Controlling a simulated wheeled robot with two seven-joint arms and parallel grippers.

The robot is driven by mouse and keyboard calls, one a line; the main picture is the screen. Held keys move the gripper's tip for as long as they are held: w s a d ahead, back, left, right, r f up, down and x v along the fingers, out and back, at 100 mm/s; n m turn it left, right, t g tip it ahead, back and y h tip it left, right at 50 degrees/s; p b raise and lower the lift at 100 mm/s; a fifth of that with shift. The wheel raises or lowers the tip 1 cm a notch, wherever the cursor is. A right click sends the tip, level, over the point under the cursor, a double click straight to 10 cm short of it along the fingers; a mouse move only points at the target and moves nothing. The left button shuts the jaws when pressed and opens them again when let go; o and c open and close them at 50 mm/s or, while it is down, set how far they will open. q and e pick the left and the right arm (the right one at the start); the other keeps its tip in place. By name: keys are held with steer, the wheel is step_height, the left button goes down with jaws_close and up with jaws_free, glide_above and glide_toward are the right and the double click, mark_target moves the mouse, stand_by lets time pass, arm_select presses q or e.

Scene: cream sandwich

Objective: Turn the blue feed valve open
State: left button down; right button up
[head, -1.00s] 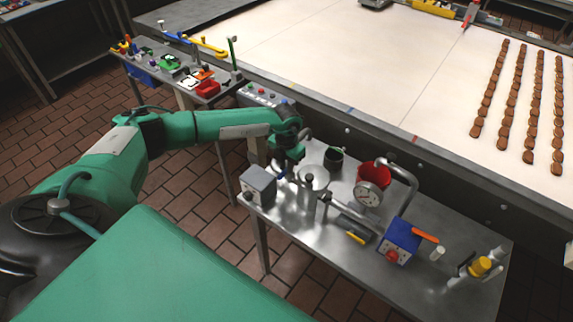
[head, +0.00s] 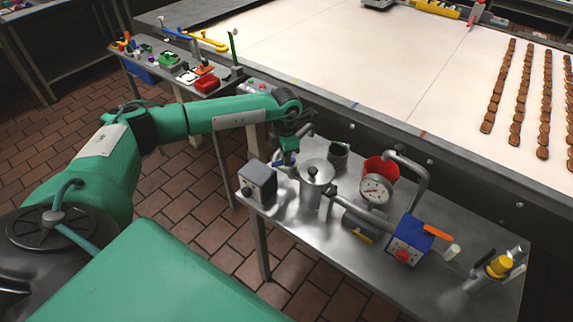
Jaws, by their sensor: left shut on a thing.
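My left gripper (head: 285,163) reaches down at the back left of the steel table, just behind the grey box and left of the lidded metal pot (head: 317,178). It is shut on a small blue handle (head: 277,164), which I take to be the blue feed valve. Only a bit of the blue shows beside the fingers; the rest is hidden, so I cannot tell how far it is turned. My right gripper is not in view.
The grey box (head: 258,184) stands at the table's left edge. A gauge (head: 376,188), a red funnel (head: 383,167) and a blue box with an orange lever (head: 410,240) stand to the right. The conveyor (head: 330,60) runs behind the steel table (head: 345,268).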

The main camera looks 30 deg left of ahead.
arm_select(q)
steer(key=shift+w+a+m+b, duration=0.15)
steer(key=shift+w+m+b, duration=0.15)
steer(key=shift+m+b, duration=1.3)
steer(key=shift+w+a+m+b, duration=0.15)
steer(key=shift+w+m+b, duration=0.2)
steer(key=shift+m+b, duration=1.25)
steer(key=shift+w+a+m+b, duration=0.15)
steer(key=shift+w+m+b, duration=0.15)
steer(key=shift+m+b, duration=1.3)
arm_select(e)
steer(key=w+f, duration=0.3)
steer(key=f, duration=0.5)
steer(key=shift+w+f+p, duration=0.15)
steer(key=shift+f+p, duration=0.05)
steer(key=shift+p, duration=0.1)
arm_select(q)
steer(key=shift+r+m, duration=0.1)
steer(key=shift+m, duration=0.3)
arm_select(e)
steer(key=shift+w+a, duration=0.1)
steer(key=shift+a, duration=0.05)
arm_select(q)
steer(key=c, duration=1.4)
jaws_free()
steer(key=shift+o, duration=0.2)
